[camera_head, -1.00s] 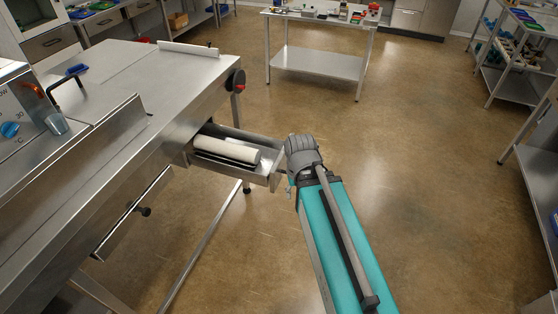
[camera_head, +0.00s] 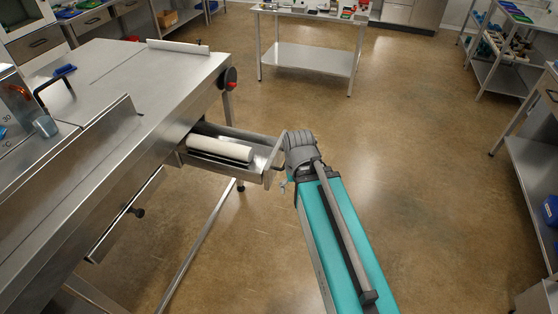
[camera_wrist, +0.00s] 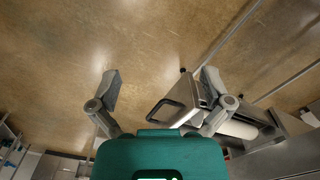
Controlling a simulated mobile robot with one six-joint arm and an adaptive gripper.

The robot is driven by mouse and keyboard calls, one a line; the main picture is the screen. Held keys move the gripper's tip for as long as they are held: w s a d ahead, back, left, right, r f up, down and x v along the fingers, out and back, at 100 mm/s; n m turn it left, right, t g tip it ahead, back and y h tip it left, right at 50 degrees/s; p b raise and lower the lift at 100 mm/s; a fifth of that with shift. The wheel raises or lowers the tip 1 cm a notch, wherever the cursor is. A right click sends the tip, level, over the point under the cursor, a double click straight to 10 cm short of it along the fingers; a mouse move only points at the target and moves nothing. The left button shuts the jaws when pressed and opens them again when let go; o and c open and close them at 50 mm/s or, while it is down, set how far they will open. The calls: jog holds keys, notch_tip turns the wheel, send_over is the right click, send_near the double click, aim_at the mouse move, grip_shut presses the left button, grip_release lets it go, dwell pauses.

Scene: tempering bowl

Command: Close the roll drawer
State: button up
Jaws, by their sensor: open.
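The roll drawer (camera_head: 262,165) is a metal tray pulled out from under the steel table, with a white roll (camera_head: 221,149) lying in it. In the wrist view the drawer's front (camera_wrist: 191,88) and its dark loop handle (camera_wrist: 166,111) face me, and the white roll (camera_wrist: 236,129) shows behind. My gripper (camera_wrist: 160,88) is open and empty. Its right finger overlaps the drawer front in the picture; I cannot tell whether they touch. The handle appears between the two fingers. In the head view my wrist is beside the drawer's outer end and hides most of the fingers.
The steel table (camera_head: 110,100) fills the left side, with a second, lower drawer (camera_head: 125,215) and thin legs below. A steel bench (camera_head: 307,62) stands at the back. Shelving (camera_head: 535,165) lines the right. The brown floor between is clear.

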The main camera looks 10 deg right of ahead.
jog(key=shift+w+f, duration=0.2)
jog(key=shift+f, duration=0.05)
jog(key=c, duration=0.4)
jog(key=w+f+y+b, duration=0.1)
jog(key=f+b, duration=0.1)
jog(key=w+f+y+b, duration=0.1)
jog(key=w+f+b, duration=0.1)
jog(key=b, duration=0.1)
jog(key=shift+w+a+f+m, duration=0.15)
jog(key=shift+w+m, duration=0.1)
jog(key=shift+m, duration=0.15)
grip_shut()
jog(key=w+d+f+m+t+y+b, duration=0.25)
jog(key=w+f+y+b, duration=0.45)
jog(key=w+b, duration=0.45)
jog(key=w+d+f+m+t+y+b, duration=0.1)
jog(key=w+d+t+y+b, duration=0.2)
jog(key=w+d+b, duration=0.2)
jog(key=w+d+f+m+t+y+b, duration=0.1)
jog(key=w+d+t+y+b, duration=0.2)
jog(key=d+b, duration=0.8)
jog(key=shift+w+d+f+m+y, duration=0.2)
jog(key=shift+w+m+y, duration=0.15)
jog(key=shift+w, duration=0.75)
jog(key=shift+t, duration=0.25)
